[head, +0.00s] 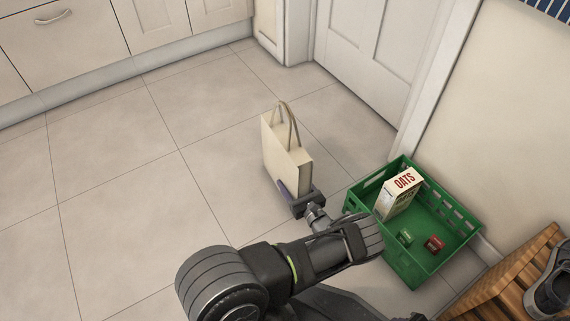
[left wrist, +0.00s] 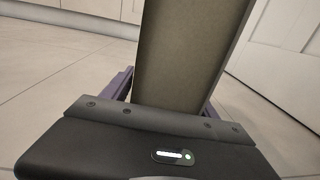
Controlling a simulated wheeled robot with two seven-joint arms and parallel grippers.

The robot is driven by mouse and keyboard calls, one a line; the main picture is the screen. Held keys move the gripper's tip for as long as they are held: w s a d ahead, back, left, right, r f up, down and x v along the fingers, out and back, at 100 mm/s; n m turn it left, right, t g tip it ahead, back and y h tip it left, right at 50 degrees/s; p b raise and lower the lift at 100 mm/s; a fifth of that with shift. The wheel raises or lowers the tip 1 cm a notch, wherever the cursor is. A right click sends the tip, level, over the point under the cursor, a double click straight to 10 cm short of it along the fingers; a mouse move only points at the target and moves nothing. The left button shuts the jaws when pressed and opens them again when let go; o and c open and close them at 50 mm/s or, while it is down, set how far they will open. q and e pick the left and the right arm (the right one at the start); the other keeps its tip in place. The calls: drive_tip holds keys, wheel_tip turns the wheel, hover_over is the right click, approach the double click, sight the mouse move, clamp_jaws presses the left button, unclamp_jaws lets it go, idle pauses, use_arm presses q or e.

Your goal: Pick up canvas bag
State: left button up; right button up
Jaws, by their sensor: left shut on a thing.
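The canvas bag (head: 284,153) is cream-coloured and upright, with its two loop handles standing up. My left gripper (head: 294,193) is at the bag's near lower side in the head view, shut on it. In the left wrist view the bag (left wrist: 186,55) fills the space between the two purple fingers of my left gripper (left wrist: 165,85). The fingertips are hidden beside and behind the bag. I cannot tell whether the bag's base touches the floor. My right gripper does not show.
A green crate (head: 459,206) stands to the right, holding an oats carton (head: 398,193) and two small boxes. A wooden rack (head: 500,282) with a shoe (head: 552,290) is at the lower right. White cabinets (head: 75,50) and a door (head: 375,50) are behind. Tiled floor on the left is clear.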

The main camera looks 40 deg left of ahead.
use_arm(q)
drive_tip(key=c, duration=0.4)
wheel_tip(320, 180, up, 10)
drive_tip(key=p, duration=0.5)
drive_tip(key=shift+p, duration=0.35)
